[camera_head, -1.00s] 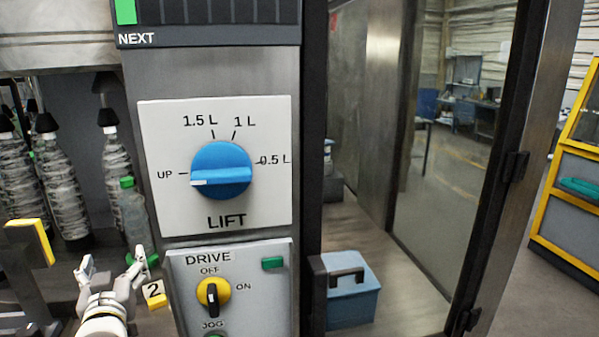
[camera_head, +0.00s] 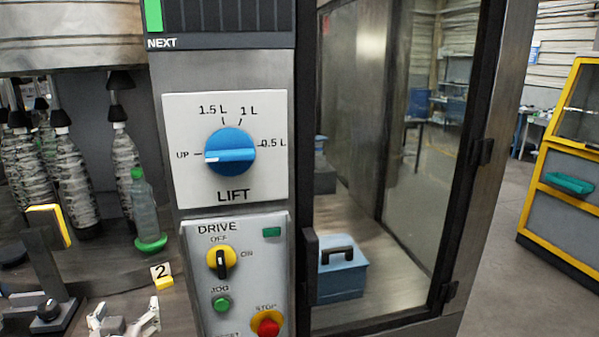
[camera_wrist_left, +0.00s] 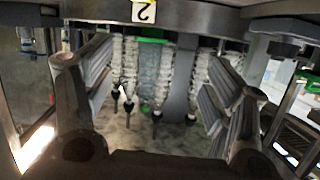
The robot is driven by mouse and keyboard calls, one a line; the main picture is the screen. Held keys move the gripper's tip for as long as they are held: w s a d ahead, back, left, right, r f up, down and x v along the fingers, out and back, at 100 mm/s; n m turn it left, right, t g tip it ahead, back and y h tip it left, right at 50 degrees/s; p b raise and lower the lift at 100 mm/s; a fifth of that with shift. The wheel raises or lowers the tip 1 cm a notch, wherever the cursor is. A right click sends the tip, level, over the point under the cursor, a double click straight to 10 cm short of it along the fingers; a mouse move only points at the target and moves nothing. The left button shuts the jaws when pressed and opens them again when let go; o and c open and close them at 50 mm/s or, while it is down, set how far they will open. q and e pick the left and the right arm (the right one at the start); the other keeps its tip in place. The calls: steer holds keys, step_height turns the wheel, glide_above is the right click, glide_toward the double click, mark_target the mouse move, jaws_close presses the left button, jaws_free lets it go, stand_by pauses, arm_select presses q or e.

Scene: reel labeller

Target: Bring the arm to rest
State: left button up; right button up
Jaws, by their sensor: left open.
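My left gripper (camera_head: 125,322) shows at the bottom left of the head view, partly cut off by the lower edge. Its fingers are apart with nothing between them. In the left wrist view the open jaws (camera_wrist_left: 155,100) frame several clear bottles in the distance, one with a green cap and base. In the head view a clear greenish bottle (camera_head: 144,205) with a green cap stands upright on a green base (camera_head: 151,244), beyond the gripper and apart from it. My right gripper is not in view.
The LIFT panel (camera_head: 265,185) has a blue knob (camera_head: 230,152) turned to UP. A number 2 marker (camera_head: 162,275) stands near the gripper. A blue box (camera_head: 342,278) sits behind glass.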

arm_select(q)
steer(key=s+d+f+m+g+h, duration=0.25)
steer(key=s+d+f, duration=0.35)
steer(key=s, duration=0.4)
steer(key=s+d+f+m+g+h, duration=0.1)
steer(key=s+d+f+g, duration=0.25)
steer(key=s+f, duration=0.5)
steer(key=s+d+f+m+g+h, duration=0.2)
steer(key=s+d+f+g, duration=0.3)
steer(key=s, duration=0.6)
step_height(320, 180, down, 29)
steer(key=s+a, duration=0.1)
steer(key=s, duration=0.1)
steer(key=s+a+f+g+b, duration=0.1)
steer(key=s+a+f+g, duration=0.1)
steer(key=s+f, duration=1.3)
steer(key=shift+s+a+f, duration=0.35)
steer(key=shift+s+a, duration=0.1)
